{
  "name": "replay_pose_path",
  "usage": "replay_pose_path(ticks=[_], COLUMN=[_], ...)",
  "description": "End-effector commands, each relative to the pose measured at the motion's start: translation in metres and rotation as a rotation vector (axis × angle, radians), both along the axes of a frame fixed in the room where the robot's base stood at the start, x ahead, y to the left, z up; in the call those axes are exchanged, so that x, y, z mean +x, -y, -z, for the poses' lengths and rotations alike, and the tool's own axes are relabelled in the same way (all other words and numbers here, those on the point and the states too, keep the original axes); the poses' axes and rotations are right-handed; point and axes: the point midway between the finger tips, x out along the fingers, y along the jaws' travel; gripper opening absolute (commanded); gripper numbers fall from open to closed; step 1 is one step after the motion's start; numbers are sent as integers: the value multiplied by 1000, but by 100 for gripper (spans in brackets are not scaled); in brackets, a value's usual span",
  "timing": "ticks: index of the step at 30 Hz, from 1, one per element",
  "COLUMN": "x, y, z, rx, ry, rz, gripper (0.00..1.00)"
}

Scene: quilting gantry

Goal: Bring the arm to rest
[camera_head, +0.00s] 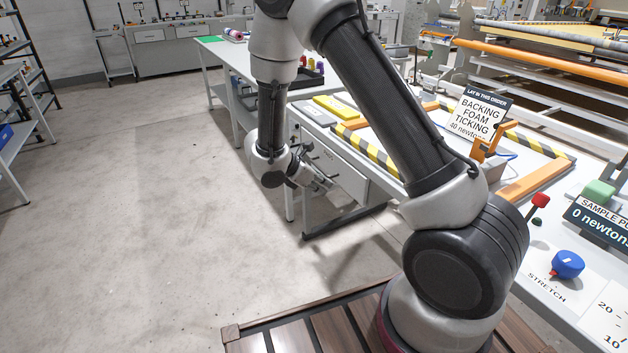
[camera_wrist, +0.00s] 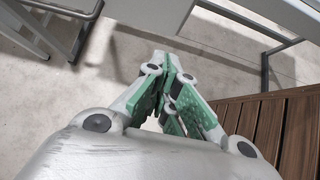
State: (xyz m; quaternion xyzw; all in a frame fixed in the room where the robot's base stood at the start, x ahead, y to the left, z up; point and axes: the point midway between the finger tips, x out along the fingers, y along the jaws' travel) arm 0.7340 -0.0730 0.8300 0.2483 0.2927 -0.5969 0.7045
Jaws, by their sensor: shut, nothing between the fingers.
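My arm arches across the middle of the head view, up from my base and down again to the wrist. My gripper (camera_head: 326,184) hangs beside the front of the white workbench (camera_head: 340,172), at about drawer height, over the floor side. In the wrist view my gripper (camera_wrist: 172,75) shows green-padded fingers drawn together with nothing between them. The floor shows beyond the fingertips. Part of the bench behind my arm is hidden.
On the bench are a yellow-black striped frame (camera_head: 372,150), a sign reading backing, foam, ticking (camera_head: 478,115), a blue knob (camera_head: 568,264) and a red-topped lever (camera_head: 540,201). Shelving (camera_head: 22,110) stands at far left. The concrete floor (camera_head: 130,220) between is clear.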

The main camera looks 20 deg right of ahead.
Motion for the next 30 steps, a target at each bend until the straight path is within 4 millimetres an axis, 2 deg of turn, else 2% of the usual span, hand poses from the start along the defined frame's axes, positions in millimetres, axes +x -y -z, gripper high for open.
replay_pose_path(ticks=[5, 7, 11, 15, 20, 24, 30], x=[-1, -7, -45, -86, -122, -158, -208], y=[-2, 1, 16, 29, 40, 47, 51], z=[-3, -3, -2, -43, -92, -137, -194], rx=[0, -1, -2, 55, 154, 285, 521], ry=[7, 20, 25, 109, 210, 312, 453], rz=[9, 59, 234, 498, 761, 1003, 1302], gripper=[0, 0, 0, 0, 0, 0, 0])
